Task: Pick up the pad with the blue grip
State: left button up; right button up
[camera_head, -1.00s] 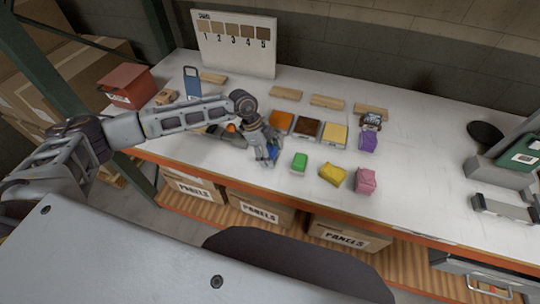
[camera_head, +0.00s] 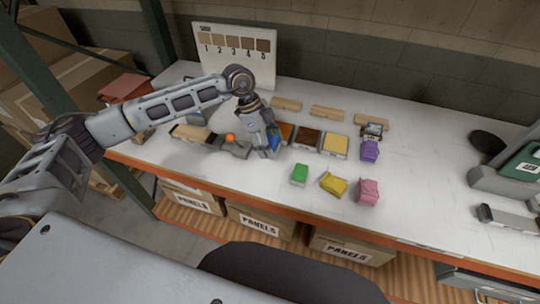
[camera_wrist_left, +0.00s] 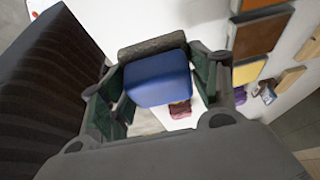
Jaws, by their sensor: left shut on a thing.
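The pad with the blue grip (camera_head: 274,139) is between the fingers of my left gripper (camera_head: 268,150), which is shut on it. In the left wrist view the blue grip (camera_wrist_left: 158,79) fills the gap between the fingers, with a dark grey edge along its top side. The gripper appears to hold it a little above the white bench, left of the green pad (camera_head: 299,174). Part of the pad is hidden by the fingers. My right gripper is not in view.
A yellow pad (camera_head: 333,185), a pink pad (camera_head: 368,192) and a purple pad (camera_head: 369,151) lie to the right. Colorant trays, including a yellow one (camera_head: 335,145), stand behind. A numbered sample board (camera_head: 235,52) stands at the back. The bench's right middle is clear.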

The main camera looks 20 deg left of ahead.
aim_at(270, 140)
pick_arm(q)
notch_tip(270, 140, up, 7)
jog(key=shift+r+b, duration=0.2)
jog(key=shift+b, duration=0.25)
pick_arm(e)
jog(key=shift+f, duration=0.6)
